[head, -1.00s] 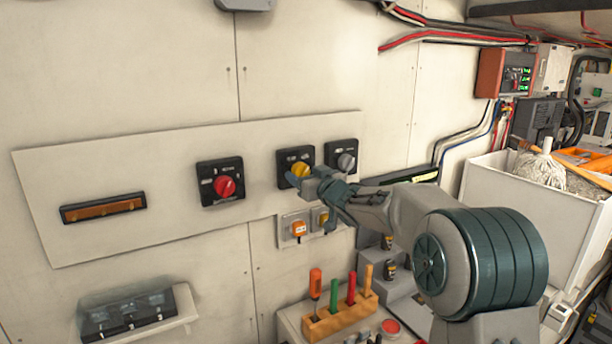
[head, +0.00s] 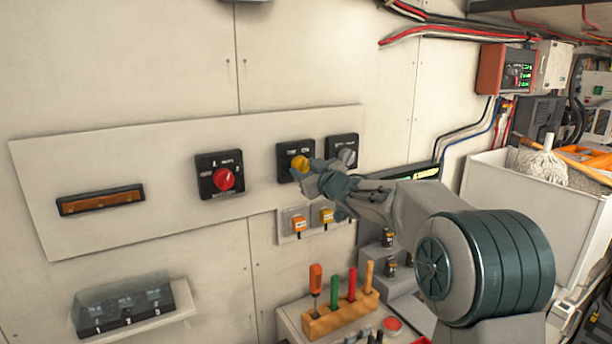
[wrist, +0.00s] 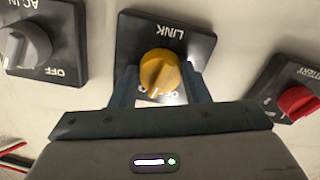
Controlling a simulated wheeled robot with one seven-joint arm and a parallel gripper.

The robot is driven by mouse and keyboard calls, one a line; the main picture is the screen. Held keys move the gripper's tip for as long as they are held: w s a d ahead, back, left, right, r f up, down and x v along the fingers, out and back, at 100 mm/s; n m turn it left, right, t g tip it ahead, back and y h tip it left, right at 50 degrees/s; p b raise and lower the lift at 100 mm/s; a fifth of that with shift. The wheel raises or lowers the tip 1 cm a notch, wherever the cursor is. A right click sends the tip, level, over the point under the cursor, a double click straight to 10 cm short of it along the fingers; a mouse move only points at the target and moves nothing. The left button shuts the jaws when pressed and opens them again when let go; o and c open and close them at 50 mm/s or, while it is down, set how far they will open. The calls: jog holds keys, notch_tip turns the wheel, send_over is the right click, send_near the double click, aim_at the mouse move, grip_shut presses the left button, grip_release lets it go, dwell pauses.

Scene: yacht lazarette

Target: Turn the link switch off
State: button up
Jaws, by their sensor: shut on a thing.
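The link switch is a black square plate (wrist: 190,48) marked LINK, with a round yellow knob (wrist: 160,72). The wrist view shows it upside down. In the head view the yellow knob (head: 299,163) is the middle one of three rotary switches on the wall panel. My gripper (head: 309,172) reaches it from the right. In the wrist view my gripper (wrist: 161,88) has one finger on each side of the knob and is shut on it. The label at the knob's lower edge is partly hidden, and I cannot clearly tell which position the knob points to.
The red-knobbed battery switch (head: 222,179) is left of the link switch. The grey-knobbed AC IN switch (head: 344,152) is close on its right, near my fingers. Two orange-capped sockets (head: 299,224) lie below. A wooden tool rack (head: 340,316) stands lower down.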

jog(key=n+b, duration=0.2)
jog(key=n, duration=0.2)
jog(key=shift+f+n, duration=0.1)
jog(key=shift+n, duration=0.2)
jog(key=shift+d+n+b, duration=0.1)
jog(key=shift+n+b, duration=0.75)
jog(key=shift+n, duration=1.05)
jog(key=o, duration=1)
jog(key=b+v, duration=0.3)
jog(key=v, duration=1)
jog(key=shift+s+d, duration=0.25)
jog(key=shift+s, duration=0.1)
